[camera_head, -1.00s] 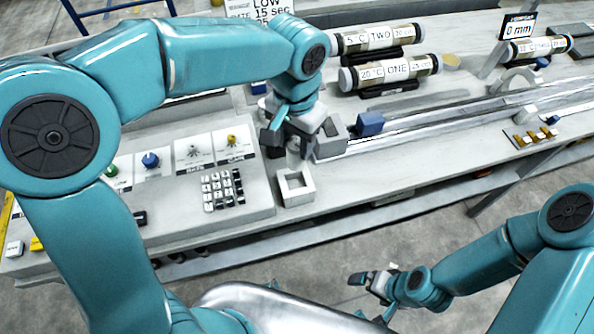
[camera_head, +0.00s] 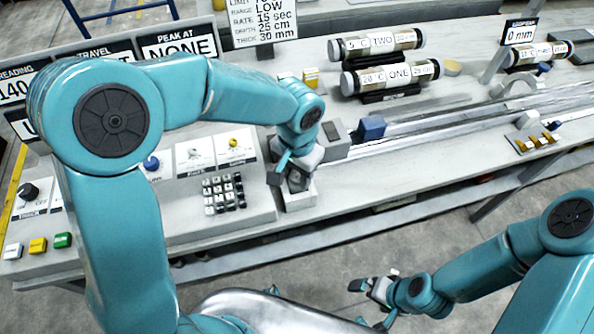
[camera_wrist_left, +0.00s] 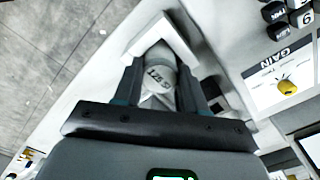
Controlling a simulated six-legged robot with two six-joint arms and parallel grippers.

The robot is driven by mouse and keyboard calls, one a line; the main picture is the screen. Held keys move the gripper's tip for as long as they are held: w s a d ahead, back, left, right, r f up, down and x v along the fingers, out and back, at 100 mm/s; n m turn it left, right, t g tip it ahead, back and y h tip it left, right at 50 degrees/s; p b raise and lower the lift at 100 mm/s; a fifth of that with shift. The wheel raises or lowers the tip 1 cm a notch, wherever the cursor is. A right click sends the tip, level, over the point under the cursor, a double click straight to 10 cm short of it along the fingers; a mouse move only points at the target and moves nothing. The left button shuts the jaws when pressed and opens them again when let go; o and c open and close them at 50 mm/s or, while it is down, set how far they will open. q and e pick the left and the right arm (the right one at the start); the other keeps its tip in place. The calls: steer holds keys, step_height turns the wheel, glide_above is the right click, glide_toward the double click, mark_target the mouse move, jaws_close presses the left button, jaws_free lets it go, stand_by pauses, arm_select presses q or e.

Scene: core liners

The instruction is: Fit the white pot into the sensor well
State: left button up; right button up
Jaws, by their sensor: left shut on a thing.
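The white pot (camera_wrist_left: 158,78), a pale cylinder with dark print, is between the two fingers of my left gripper (camera_wrist_left: 160,80) in the left wrist view. My left gripper is shut on it. The sensor well (camera_wrist_left: 178,32) is a white square-walled block; the pot's far end lies within its outline, but I cannot tell how deep. In the head view my left gripper (camera_head: 294,182) points down over the well (camera_head: 301,200) and mostly hides the pot. My right gripper (camera_head: 372,290) is low, over the floor, away from the bench; its jaw gap is unclear.
A keypad (camera_head: 223,193) and knob panel (camera_head: 215,150) lie left of the well. A grey block (camera_head: 335,140) and blue block (camera_head: 370,128) on rails stand to the right. Two labelled cylinders (camera_head: 390,77) lie behind. The bench front edge is close to the well.

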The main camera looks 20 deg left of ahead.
mark_target(297, 176)
arm_select(q)
steer(key=o, duration=1.1)
steer(key=shift+w+f, duration=0.1)
step_height(297, 176, up, 12)
steer(key=p, duration=0.1)
steer(key=shift+r, duration=0.25)
